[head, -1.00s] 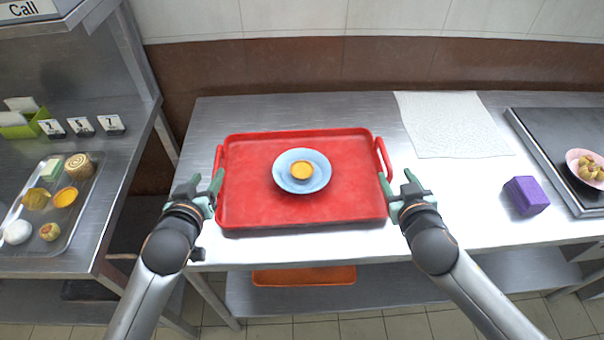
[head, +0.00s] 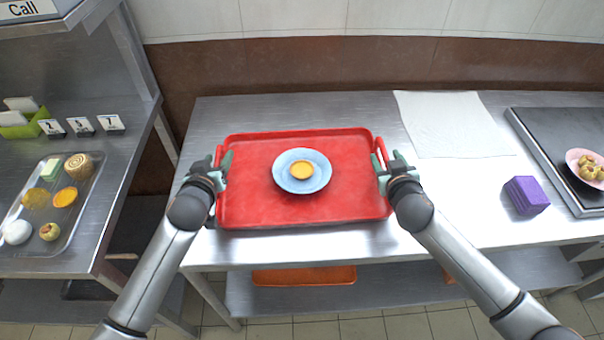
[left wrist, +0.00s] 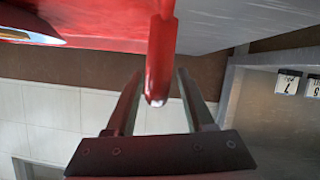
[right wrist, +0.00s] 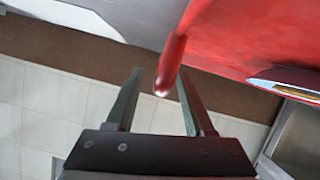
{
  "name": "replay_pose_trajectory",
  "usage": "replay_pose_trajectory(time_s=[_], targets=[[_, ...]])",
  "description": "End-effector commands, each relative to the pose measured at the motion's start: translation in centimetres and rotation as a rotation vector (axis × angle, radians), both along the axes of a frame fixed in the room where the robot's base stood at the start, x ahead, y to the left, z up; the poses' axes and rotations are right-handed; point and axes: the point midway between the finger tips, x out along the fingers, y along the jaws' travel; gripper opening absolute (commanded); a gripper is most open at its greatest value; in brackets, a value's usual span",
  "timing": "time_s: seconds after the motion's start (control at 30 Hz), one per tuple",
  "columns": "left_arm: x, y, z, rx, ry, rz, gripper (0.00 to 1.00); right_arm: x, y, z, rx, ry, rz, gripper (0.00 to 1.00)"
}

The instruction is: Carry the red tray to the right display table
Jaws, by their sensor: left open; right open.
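The red tray (head: 255,205) lies on the steel table in the head view. A blue plate (head: 285,180) with a yellow-orange item (head: 301,170) sits on the tray. My left gripper (head: 222,170) is open at the tray's left handle, which shows between the fingers in the left wrist view (left wrist: 160,70). My right gripper (head: 384,168) is open at the right handle, which shows between the fingers in the right wrist view (right wrist: 172,65). Neither gripper is closed on a handle.
A white cloth (head: 450,120) and a purple block (head: 526,195) lie right of the tray. A dark tray (head: 560,135) with a pink bowl (head: 574,158) stands at the far right. A left counter (head: 110,215) holds a food tray (head: 75,220) and number cards (head: 82,126). An orange tray (head: 300,276) is on the lower shelf.

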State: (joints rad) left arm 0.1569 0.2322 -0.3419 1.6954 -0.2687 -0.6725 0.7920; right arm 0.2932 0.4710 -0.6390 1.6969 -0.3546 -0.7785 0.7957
Motion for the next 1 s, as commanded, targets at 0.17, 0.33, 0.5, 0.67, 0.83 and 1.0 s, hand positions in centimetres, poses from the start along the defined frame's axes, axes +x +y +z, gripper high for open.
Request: replay_pose_trajectory(time_s=[0.17,0.33,0.5,0.67,0.83,1.0], targets=[[-0.03,-0.01,-0.01,0.0,0.0,0.0,0.36,-0.02,0.01,0.01,0.0,0.0,0.0,0.36],[-0.04,0.0,-0.01,0.0,0.001,0.0,0.17,-0.03,0.01,0.0,0.0,0.0,0.0,0.17],[-0.04,-0.01,-0.02,0.0,0.001,0.0,0.0,-0.03,0.0,0.0,0.0,0.0,0.0,0.0],[-0.04,-0.01,-0.02,0.0,0.001,0.0,0.0,-0.04,0.0,0.0,0.0,0.0,0.0,0.0],[-0.04,-0.01,-0.03,0.0,0.001,0.0,0.0,-0.04,0.0,0.0,0.0,0.0,0.0,0.0],[-0.04,0.0,-0.03,0.0,0.001,0.0,0.0,-0.04,0.0,-0.01,0.0,0.001,0.0,0.0]])
